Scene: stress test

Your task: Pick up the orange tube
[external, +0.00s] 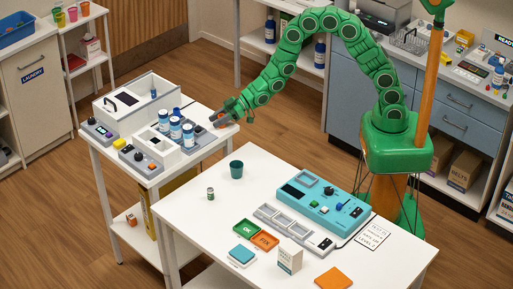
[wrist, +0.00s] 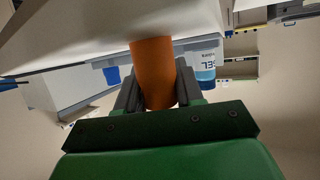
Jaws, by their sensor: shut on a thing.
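An orange tube (wrist: 153,68) stands between the two dark fingers of my gripper (wrist: 158,92) in the wrist view, and the fingers are shut on it. In the external view my gripper (external: 226,117) is at the right edge of the white side table (external: 205,145). Only a small orange patch of the tube (external: 220,123) shows there, mostly hidden by the gripper. I cannot tell whether the tube touches the tabletop.
Several blue-and-white bottles (external: 175,128) stand in a white tray left of my gripper. A control box (external: 98,130) and a white bin (external: 135,95) share that table.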

